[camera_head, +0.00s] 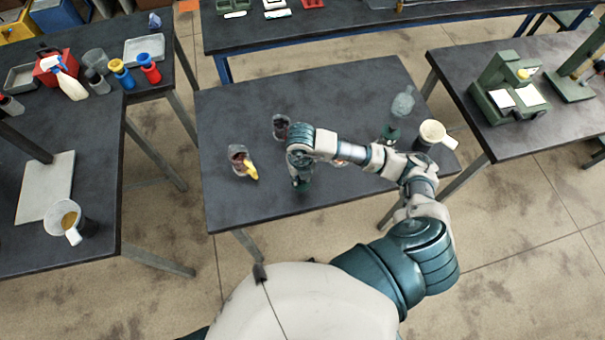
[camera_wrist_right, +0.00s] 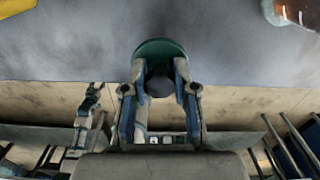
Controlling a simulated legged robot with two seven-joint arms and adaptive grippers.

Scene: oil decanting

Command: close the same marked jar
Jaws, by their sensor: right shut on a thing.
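My right gripper (camera_head: 300,183) is low over the middle table, towards its near side. In the right wrist view the right gripper (camera_wrist_right: 160,88) is shut on a round dark green lid (camera_wrist_right: 160,48). Only a little green of this lid shows in the head view. A glass jar with dark red contents (camera_head: 237,153) stands on the table left of the gripper, with a yellow piece at its near side. A second small dark jar (camera_head: 280,122) stands behind the gripper. I cannot tell which jar is the marked one. My left gripper is out of view.
A clear glass vessel (camera_head: 403,102), a dark green item (camera_head: 390,134) and a pale-topped mug (camera_head: 435,131) stand at the table's right. My right forearm crosses the table's middle. The table's (camera_head: 335,90) far middle is clear. Side tables hold bottles and a green device (camera_head: 510,88).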

